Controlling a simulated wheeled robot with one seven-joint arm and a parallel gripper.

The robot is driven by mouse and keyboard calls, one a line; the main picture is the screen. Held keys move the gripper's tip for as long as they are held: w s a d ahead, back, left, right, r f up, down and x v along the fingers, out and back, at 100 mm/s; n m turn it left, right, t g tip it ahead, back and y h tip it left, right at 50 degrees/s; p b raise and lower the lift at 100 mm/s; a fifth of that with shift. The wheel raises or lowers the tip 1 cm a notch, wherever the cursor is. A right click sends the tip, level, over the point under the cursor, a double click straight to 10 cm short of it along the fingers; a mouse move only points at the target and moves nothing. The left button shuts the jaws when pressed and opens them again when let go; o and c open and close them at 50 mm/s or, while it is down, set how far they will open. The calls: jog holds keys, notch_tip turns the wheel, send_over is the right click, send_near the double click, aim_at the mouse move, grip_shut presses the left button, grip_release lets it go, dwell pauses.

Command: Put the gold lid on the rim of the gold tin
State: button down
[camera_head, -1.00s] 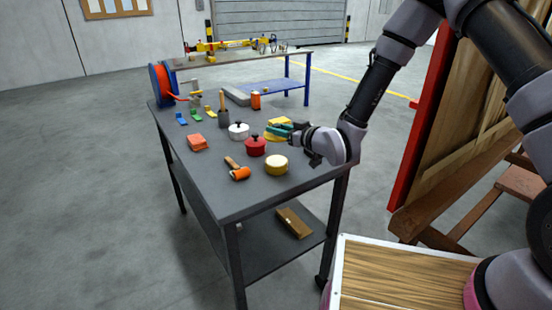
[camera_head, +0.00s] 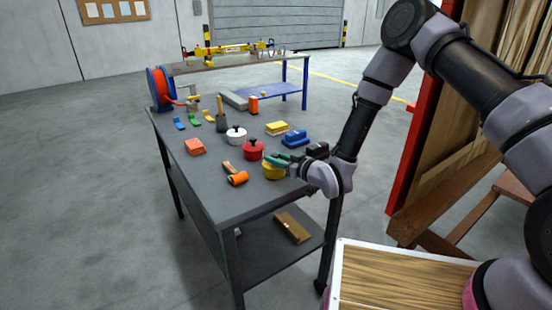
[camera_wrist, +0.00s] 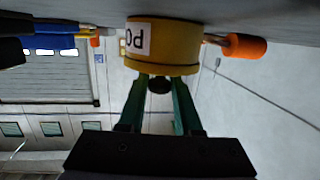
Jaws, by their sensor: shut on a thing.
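The gold tin (camera_head: 272,173) stands upright on the table in front of the red pot. In the wrist view, where the scene is upside down, the tin (camera_wrist: 175,42) bears a white label. The gold lid (camera_wrist: 162,70) lies across the tin's rim end, apparently level and lined up with it. I see no clear gap, but cannot tell whether it is fully seated. My gripper (camera_head: 268,157) is over the tin. In the wrist view its green fingers (camera_wrist: 159,86) are shut on the lid's dark knob. The head view mostly hides the lid behind the fingers.
A red pot (camera_head: 252,151) stands close behind the tin, with a white pot (camera_head: 236,137) beyond. An orange-headed mallet (camera_head: 237,178) lies to the left. Blue (camera_head: 294,140) and yellow (camera_head: 276,128) blocks lie behind my gripper. The table's front left is clear.

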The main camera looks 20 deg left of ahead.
jog(key=c, duration=0.6)
grip_release()
